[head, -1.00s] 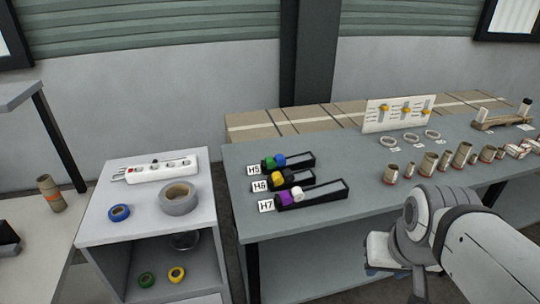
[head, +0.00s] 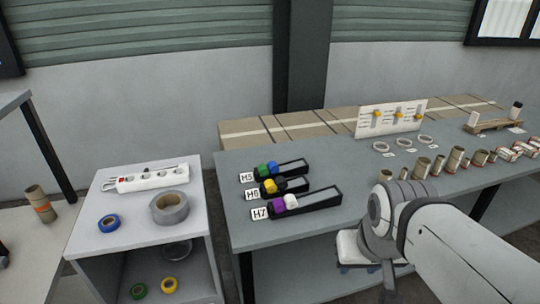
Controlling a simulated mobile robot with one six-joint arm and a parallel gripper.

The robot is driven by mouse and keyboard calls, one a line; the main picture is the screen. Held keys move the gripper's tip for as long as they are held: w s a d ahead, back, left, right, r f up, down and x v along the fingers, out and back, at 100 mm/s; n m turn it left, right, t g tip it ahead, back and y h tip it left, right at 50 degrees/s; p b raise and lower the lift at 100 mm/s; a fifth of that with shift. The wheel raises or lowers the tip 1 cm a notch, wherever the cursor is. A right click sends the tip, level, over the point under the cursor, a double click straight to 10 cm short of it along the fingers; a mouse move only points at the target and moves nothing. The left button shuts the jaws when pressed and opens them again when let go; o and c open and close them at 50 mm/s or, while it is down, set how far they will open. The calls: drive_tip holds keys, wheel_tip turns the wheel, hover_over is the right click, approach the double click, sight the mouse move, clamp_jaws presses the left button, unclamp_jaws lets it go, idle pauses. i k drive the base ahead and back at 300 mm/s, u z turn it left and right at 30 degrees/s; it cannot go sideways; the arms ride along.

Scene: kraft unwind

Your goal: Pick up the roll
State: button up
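Several rolls are in view, and I cannot tell which one the task means. A wide grey tape roll (head: 170,208) and a small blue tape roll (head: 109,223) lie flat on the white cabinet at the left. A green roll (head: 138,291) and a yellow roll (head: 169,285) lie on its lower shelf. A brown cardboard roll (head: 39,203) with an orange band stands on the far-left surface. My arm reaches in from the lower right, away from all these rolls. A narrow dark part of my gripper (head: 388,276) hangs below the wrist; its fingertips cannot be made out.
A white power strip (head: 152,179) lies behind the grey roll on the cabinet (head: 135,239). The long grey table (head: 300,235) holds black trays marked H5, H6 and H7 (head: 305,203), several cardboard cores (head: 438,165) and white rings. A gap separates cabinet and table.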

sight(262, 168)
drive_tip(key=i, duration=0.9)
drive_tip(key=u, duration=0.05)
